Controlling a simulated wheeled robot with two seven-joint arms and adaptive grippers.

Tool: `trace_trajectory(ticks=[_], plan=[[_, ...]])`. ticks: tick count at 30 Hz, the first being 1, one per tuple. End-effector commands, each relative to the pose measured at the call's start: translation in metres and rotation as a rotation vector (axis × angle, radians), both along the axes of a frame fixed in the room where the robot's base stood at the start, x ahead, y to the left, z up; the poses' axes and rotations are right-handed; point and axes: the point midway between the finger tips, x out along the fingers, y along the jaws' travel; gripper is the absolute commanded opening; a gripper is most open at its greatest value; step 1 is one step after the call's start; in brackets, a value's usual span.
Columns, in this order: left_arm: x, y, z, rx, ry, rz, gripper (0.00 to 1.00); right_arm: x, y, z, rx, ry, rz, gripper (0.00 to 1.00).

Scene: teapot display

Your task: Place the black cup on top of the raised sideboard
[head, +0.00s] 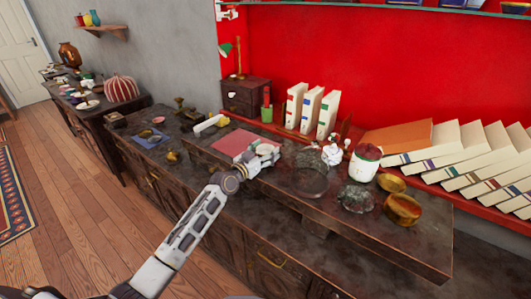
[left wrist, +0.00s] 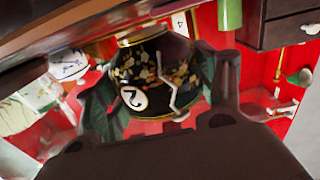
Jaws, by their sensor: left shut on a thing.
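The black cup (left wrist: 150,75) fills the middle of the left wrist view. It has a gold rim, a floral pattern and a white round mark with a figure on it. My left gripper (left wrist: 160,95) has a finger on each side of the cup and is shut on it. In the head view my left gripper (head: 265,157) is over the raised sideboard (head: 425,238), just right of a red book; the cup cannot be made out there. I cannot tell whether the cup touches the wood. My right gripper is not in view.
The red book (head: 235,144) lies left of the gripper. A dark round dish (head: 306,183), a red-and-white jar (head: 365,163), a stone-like bowl (head: 357,199) and amber bowls (head: 402,210) stand to the right. White binders (head: 311,110) stand behind. The raised top's front right is bare.

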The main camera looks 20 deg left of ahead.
Motion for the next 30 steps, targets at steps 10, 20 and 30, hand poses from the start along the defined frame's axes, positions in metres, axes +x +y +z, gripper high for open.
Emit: trace_trajectory(ticks=[10, 20, 30], plan=[[0.000, 0.000, 0.000, 0.000, -0.002, 0.000, 0.43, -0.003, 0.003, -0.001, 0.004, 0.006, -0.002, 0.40], [0.000, 0.000, -0.003, 0.001, -0.003, 0.000, 0.43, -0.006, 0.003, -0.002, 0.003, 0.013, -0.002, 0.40], [0.000, 0.000, -0.007, 0.001, -0.003, 0.000, 0.43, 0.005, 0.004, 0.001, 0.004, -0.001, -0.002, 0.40]])
